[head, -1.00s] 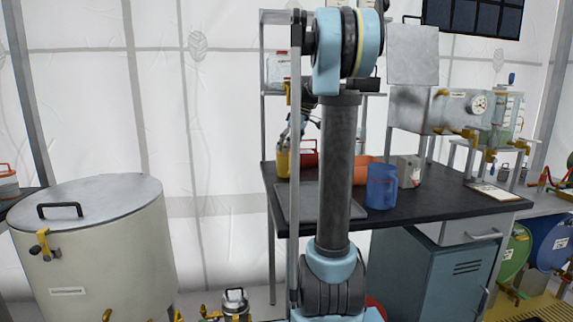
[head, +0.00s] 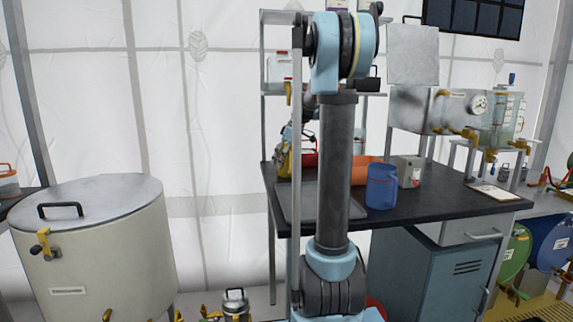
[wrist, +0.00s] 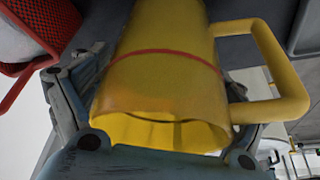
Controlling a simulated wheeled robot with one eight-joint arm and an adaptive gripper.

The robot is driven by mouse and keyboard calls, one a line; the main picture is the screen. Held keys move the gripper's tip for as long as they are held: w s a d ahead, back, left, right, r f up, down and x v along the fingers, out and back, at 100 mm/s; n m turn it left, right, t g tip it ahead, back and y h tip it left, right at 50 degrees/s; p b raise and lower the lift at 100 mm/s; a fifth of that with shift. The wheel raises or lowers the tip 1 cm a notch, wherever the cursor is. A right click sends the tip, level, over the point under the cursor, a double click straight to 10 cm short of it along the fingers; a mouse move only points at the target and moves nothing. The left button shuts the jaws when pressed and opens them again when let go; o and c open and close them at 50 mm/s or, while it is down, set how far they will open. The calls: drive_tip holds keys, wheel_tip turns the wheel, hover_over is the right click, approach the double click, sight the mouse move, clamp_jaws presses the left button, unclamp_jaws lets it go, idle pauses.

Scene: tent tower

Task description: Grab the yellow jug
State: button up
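The yellow jug (wrist: 165,85) fills the middle of the wrist view, with a red line around it, its open rim close to my gripper's palm and its handle at the right. My gripper (wrist: 160,120) is spread wide, with a finger linkage at the jug's left; the right one is mostly hidden behind the handle. I cannot tell whether the fingers touch the jug. In the head view the yellow jug (head: 283,165) stands at the back left of the dark table, partly covered by my gripper (head: 290,150).
A red container (head: 309,160) sits close beside the jug; a red mesh-like surface (wrist: 40,35) shows in the wrist view. A grey tray (head: 285,203), an orange object (head: 366,165), a blue jug (head: 381,187) and a grey box (head: 410,171) are on the dark table (head: 450,200). Shelf posts rise behind.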

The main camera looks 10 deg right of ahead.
drive_tip(key=c, duration=0.9)
